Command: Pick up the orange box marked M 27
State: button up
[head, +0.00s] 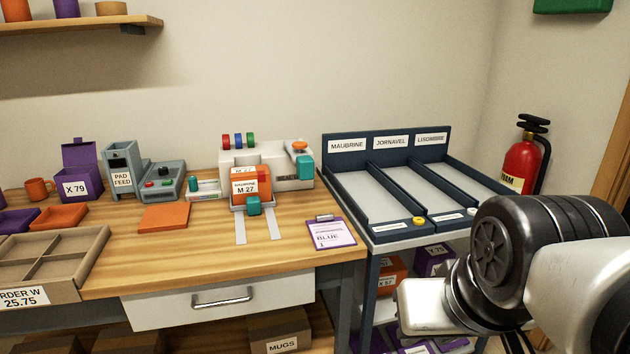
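The orange box marked M 27 (257,183) stands upright at the front of the white press machine (277,158) on the wooden workbench. It seems to sit in a holder or slide with a teal block (253,206) in front of its lower part. Its label faces me, with a line of text above "M 27". My arm shows at the lower right, well apart from the box. My gripper's fingers cannot be made out, so I cannot see whether it holds anything.
A clipboard marked BLUE (331,233) lies right of the press rails. A flat orange piece (164,217) lies left. The purple box X 79 (79,185), pad feed (122,170) and cardboard tray (70,276) are further left. A divided rack (380,222) and fire extinguisher (521,162) stand right.

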aim_at(251, 180)
jog(key=u, duration=0.75)
